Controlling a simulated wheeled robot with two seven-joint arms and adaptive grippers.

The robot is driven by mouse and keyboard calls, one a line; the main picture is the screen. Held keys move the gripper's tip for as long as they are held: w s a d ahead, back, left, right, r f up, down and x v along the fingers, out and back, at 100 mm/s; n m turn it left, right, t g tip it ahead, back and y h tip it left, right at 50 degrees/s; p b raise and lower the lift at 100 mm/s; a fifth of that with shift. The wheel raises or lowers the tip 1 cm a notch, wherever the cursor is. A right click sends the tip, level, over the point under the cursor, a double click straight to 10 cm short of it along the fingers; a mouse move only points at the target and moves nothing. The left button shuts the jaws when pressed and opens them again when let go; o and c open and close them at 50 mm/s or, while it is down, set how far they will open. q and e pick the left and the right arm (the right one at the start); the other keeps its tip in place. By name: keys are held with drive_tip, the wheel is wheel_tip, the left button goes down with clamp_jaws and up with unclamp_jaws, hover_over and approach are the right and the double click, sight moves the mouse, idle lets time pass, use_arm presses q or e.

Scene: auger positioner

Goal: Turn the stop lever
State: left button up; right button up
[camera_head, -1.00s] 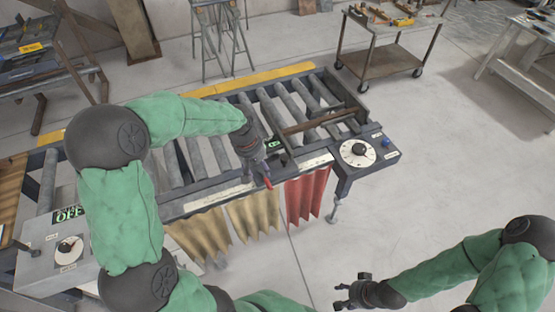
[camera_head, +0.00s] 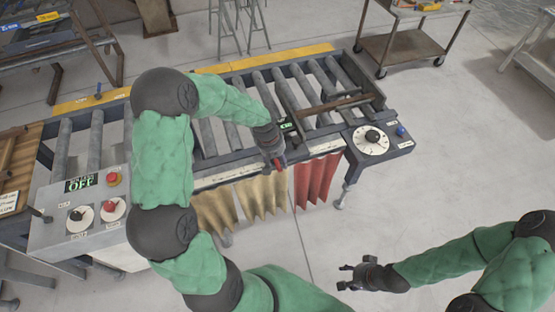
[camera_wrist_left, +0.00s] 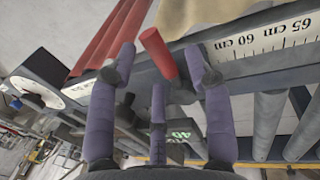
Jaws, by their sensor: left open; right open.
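The stop lever has a red handle that shows between my left gripper's fingers (camera_wrist_left: 160,68) in the left wrist view (camera_wrist_left: 158,55). In the head view, its red tip shows just below the gripper (camera_head: 279,163). My left gripper (camera_head: 273,152) is over the conveyor's front rail, open, its purple fingers on either side of the handle. I cannot tell whether they touch it. The lever's base is partly hidden by the fingers. My right gripper (camera_head: 357,278) is open and empty over the floor, well away from the conveyor.
A ruler scale (camera_wrist_left: 270,38) runs along the front rail. A dial box (camera_head: 371,139) sits at the conveyor's right end. Yellow and red curtains (camera_head: 316,181) hang below the rail. A control panel (camera_head: 62,236) reads OFF at left. A cart (camera_head: 407,45) stands behind.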

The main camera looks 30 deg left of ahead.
use_arm(q)
drive_tip(key=shift+f, duration=0.15)
clamp_jaws()
